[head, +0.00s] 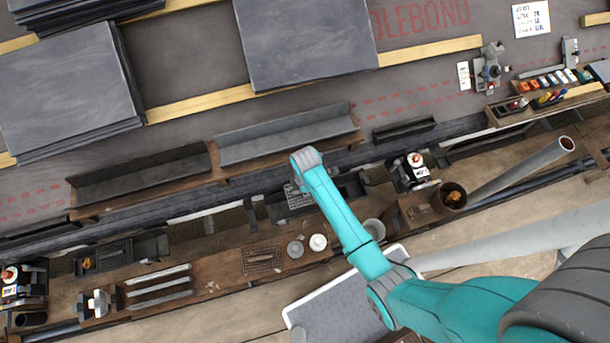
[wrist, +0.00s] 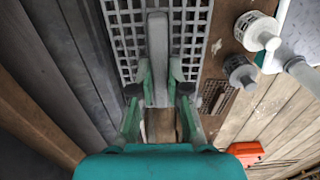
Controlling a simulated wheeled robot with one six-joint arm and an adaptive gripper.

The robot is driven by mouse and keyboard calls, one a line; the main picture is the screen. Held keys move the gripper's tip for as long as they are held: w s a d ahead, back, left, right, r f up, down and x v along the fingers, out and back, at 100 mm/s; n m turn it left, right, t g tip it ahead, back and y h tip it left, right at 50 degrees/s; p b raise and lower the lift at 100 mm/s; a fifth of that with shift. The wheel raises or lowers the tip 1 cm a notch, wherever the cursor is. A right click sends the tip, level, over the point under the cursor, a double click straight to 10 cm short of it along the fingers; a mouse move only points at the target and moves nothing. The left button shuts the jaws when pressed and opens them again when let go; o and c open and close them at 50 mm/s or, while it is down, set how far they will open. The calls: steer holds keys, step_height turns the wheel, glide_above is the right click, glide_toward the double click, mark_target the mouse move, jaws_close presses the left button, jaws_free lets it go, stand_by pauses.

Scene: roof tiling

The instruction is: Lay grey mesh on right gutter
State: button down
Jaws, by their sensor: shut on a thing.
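The grey mesh (wrist: 124,45) is a grid panel with square holes, held in my gripper (wrist: 160,88), whose fingers are shut on it. In the head view my gripper (head: 297,186) is mostly hidden under my wrist, and part of the mesh (head: 299,202) shows beside it. The right gutter (head: 285,136) is a long grey trough on a wooden ledge, just above my wrist in the picture. The mesh is apart from this trough, on its near side. The left gutter (head: 140,177) is a darker trough farther left.
A brown mesh (head: 262,260) lies on the wooden plank below, also in the wrist view (wrist: 218,97), near two pale pots (head: 318,242) (head: 295,249). A white-rimmed tray (head: 295,310) is under my arm. Slate stacks (head: 68,85) (head: 305,40) lie on the roof.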

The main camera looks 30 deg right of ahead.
steer(key=shift+f, duration=4.85)
steer(key=c, duration=0.7)
jaws_free()
steer(key=shift+o, duration=0.2)
steer(key=shift+r, duration=4.45)
steer(key=shift+s, duration=0.1)
